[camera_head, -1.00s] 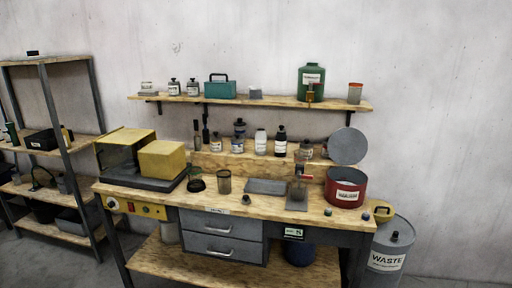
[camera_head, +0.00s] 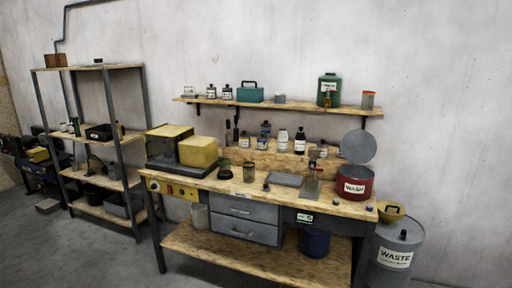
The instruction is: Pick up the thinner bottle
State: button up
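Several small labelled bottles show in the head view, and none is plainly marked as the thinner bottle; the labels are too small to read. On the workbench's raised back ledge stand a white bottle (camera_head: 282,140), a dark bottle (camera_head: 300,141), and a small bottle with a white label (camera_head: 244,141). Two small dark-capped bottles, one (camera_head: 211,92) beside the other (camera_head: 227,92), stand on the wall shelf. A larger green container (camera_head: 329,90) stands at the shelf's right. My gripper is not in view.
The wooden workbench (camera_head: 230,187) has yellow boxes (camera_head: 197,152), a red wash can (camera_head: 355,183) and a grey tray (camera_head: 285,180). A waste drum (camera_head: 395,255) stands at its right end. A shelving rack (camera_head: 108,166) stands left. Grey floor is bare between rack and bench.

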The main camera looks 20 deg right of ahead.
aim_at(283, 135)
jog(key=u, duration=0.35)
jog(key=k, duration=0.85)
jog(key=u, duration=0.9)
jog(key=i, duration=1.85)
jog(key=z, duration=1.2)
jog(key=i, duration=0.85)
jog(key=z, duration=0.35)
